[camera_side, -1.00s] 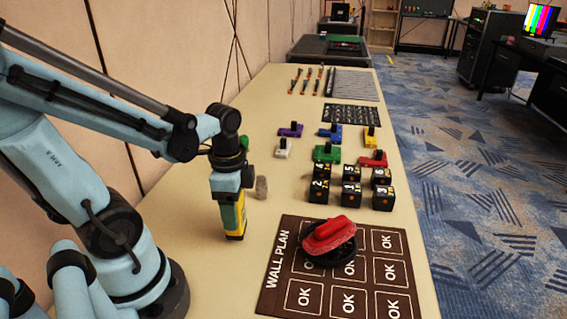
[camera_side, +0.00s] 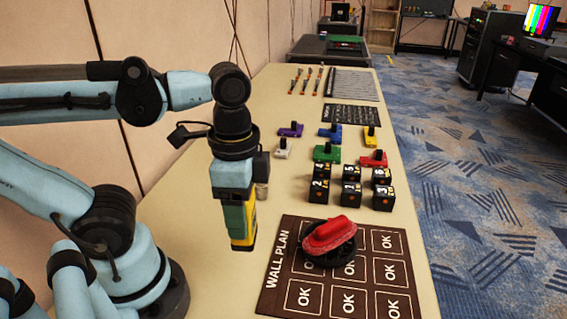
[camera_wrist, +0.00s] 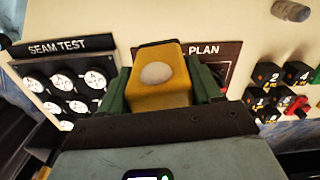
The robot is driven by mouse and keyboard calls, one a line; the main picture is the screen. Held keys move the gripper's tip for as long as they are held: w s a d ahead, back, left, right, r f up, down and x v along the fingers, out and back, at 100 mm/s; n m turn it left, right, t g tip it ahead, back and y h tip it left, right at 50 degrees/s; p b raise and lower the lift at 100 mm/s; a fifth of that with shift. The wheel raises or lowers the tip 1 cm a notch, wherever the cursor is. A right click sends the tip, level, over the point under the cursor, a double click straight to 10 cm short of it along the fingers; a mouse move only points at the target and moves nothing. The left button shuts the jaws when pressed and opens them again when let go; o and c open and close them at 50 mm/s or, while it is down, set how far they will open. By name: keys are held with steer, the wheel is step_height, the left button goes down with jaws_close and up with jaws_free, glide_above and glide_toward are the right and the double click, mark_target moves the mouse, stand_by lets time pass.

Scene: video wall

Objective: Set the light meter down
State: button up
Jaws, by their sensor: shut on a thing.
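The light meter is a yellow block with a pale dome, seen in the wrist view (camera_wrist: 157,85); it also shows in the side view (camera_side: 243,240). My gripper (camera_side: 237,222) is shut on it, with green fingers on both sides of it in the wrist view (camera_wrist: 160,92). The meter hangs below the fingers, left of the brown wall plan mat (camera_side: 266,298). I cannot tell whether its lower end touches the table.
A red-topped black piece (camera_side: 330,236) sits on the mat. Black numbered cubes (camera_side: 352,196) and coloured handled pieces (camera_side: 327,152) stand beyond. A grey cylinder (camera_side: 262,191) is just behind my gripper. A SEAM TEST board (camera_wrist: 62,48) lies left in the wrist view.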

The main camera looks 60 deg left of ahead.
steer(key=shift+w+d+r, duration=0.15)
steer(key=shift+d+r, duration=0.05)
steer(key=w+a+n, duration=0.4)
steer(key=w+a, duration=0.1)
steer(key=w, duration=0.6)
steer(key=w+a+n, duration=0.4)
steer(key=w+a, duration=0.1)
steer(key=w, duration=0.6)
steer(key=shift+w+a+f, duration=0.3)
steer(key=shift+a+f, duration=1.5)
steer(key=shift+a, duration=0.05)
steer(key=shift+w+a+f, duration=0.3)
steer(key=shift+a+f, duration=1.55)
steer(key=shift+w+a+f, duration=0.3)
steer(key=shift+a+f, duration=1.5)
steer(key=shift+a, duration=0.05)
steer(key=shift+f, duration=0.15)
steer(key=o, duration=1.2)
steer(key=shift+c, duration=0.2)
